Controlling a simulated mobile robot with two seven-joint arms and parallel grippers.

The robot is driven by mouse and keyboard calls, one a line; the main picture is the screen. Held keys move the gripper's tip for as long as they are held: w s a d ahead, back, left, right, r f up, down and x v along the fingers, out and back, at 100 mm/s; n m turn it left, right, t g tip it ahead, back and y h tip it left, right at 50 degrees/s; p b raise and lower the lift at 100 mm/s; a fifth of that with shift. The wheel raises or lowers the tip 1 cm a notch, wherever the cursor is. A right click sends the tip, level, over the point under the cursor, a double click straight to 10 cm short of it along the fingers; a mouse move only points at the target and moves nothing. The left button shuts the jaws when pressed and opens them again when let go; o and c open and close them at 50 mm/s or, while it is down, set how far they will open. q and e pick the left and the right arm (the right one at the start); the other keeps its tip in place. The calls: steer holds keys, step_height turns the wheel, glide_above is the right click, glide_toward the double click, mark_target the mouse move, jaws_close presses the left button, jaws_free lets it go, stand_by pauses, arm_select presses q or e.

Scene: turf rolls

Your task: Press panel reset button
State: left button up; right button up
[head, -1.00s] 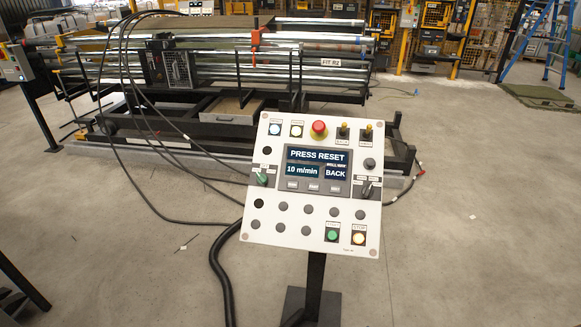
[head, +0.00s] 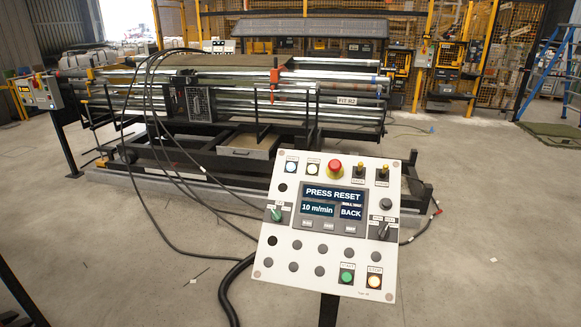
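A white control panel (head: 327,278) stands tilted on a dark post in the middle of the head view. Its screen (head: 333,203) reads "PRESS RESET", "10 m/min" and "BACK". A pale bluish-white lit button (head: 290,167) sits at the panel's top left, with a similar white button (head: 313,169) beside it; their labels are too small to read surely. A red mushroom button (head: 335,168) is right of them. A green button (head: 347,277) and a lit yellowish stop button (head: 374,281) are at the lower right. Neither of my grippers is in view.
A roller machine (head: 230,95) with black cables (head: 150,120) stands behind the panel. A second control box (head: 42,92) on a post is at the left. A blue ladder (head: 550,70) stands at the right.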

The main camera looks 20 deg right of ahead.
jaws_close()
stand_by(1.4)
